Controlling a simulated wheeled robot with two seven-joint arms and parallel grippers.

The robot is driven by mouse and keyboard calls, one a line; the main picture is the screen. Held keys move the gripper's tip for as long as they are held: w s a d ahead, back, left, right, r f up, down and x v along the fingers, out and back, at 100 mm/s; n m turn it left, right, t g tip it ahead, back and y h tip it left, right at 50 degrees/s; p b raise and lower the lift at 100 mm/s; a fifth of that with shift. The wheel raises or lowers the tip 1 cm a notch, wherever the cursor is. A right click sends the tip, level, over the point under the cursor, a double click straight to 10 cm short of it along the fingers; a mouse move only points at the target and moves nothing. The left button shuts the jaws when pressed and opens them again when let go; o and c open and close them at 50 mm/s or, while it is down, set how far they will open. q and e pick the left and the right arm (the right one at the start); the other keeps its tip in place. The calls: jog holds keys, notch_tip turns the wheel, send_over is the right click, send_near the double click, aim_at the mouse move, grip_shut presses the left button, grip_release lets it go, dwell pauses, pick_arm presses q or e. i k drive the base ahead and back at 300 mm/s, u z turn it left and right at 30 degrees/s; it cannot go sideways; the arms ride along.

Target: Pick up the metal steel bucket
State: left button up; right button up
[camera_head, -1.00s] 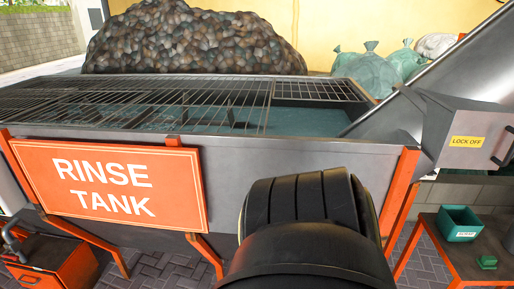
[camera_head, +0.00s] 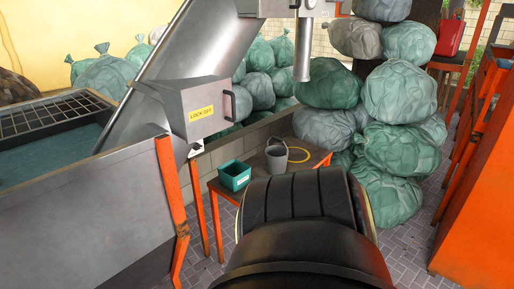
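A grey metal bucket (camera_head: 277,158) with a raised handle stands upright on an orange-legged table (camera_head: 214,184) near the middle of the head view. A large black ribbed part of my own body fills the lower middle and hides part of the table's front and right side. Neither of my grippers shows in the head view.
A green bin (camera_head: 234,175) stands left of the bucket and a yellow ring (camera_head: 299,155) lies right of it. The rinse tank (camera_head: 85,215) and a steel chute (camera_head: 185,65) are on the left. Stacked bags (camera_head: 398,95) stand behind. Paved floor (camera_head: 408,245) shows at the right.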

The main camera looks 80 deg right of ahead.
aim_at(277, 155)
jog(key=z, duration=0.1)
jog(key=k, duration=0.6)
jog(key=z, duration=2.25)
